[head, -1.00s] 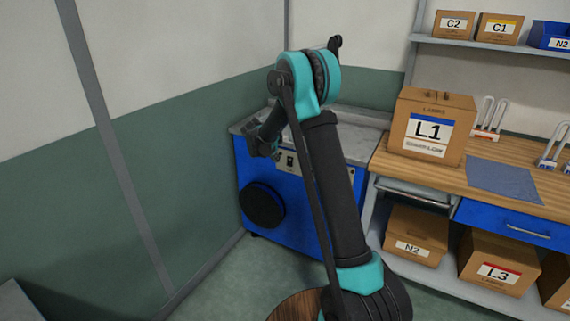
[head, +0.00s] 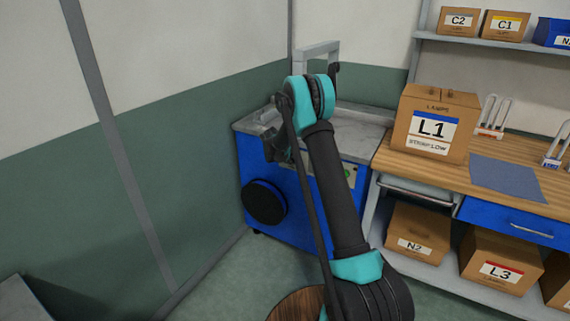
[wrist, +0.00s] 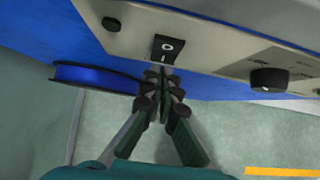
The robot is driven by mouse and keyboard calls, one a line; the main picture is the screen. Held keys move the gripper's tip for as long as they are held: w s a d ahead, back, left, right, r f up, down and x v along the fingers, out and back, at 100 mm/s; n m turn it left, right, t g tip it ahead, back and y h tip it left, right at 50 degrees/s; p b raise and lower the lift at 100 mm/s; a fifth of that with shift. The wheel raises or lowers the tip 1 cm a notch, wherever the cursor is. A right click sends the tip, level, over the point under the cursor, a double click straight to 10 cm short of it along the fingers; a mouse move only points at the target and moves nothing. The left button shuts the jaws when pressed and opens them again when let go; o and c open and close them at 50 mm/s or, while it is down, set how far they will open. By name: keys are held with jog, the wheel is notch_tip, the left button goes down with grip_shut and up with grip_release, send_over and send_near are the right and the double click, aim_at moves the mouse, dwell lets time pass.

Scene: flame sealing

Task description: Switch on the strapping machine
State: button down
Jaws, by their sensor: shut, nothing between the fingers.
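The strapping machine (head: 314,212) is a blue cabinet with a grey top and a grey arch, standing in the corner in the head view. Its pale control panel (wrist: 215,48) crosses the top of the wrist view. A black rocker switch (wrist: 167,47) marked O and I sits on it. My gripper (wrist: 161,74) is shut and empty, with its tips just below the rocker in the picture. I cannot tell whether they touch it. In the head view, my gripper (head: 272,150) is at the machine's front, and my arm hides part of the panel.
A black knob (wrist: 270,80) and a dark button (wrist: 111,24) flank the rocker. A round black reel (head: 264,202) is on the machine's front. To the right, a wooden workbench (head: 510,155) carries an L1 box (head: 432,125). The floor in front is partly open.

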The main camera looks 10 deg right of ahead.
jog(key=shift+w+d, duration=0.2)
jog(key=shift+w, duration=0.05)
jog(key=shift+w+d+f, duration=0.15)
jog(key=shift+w+d, duration=0.05)
jog(key=shift+w, duration=0.05)
dwell(0.4)
jog(key=shift+r, duration=0.8)
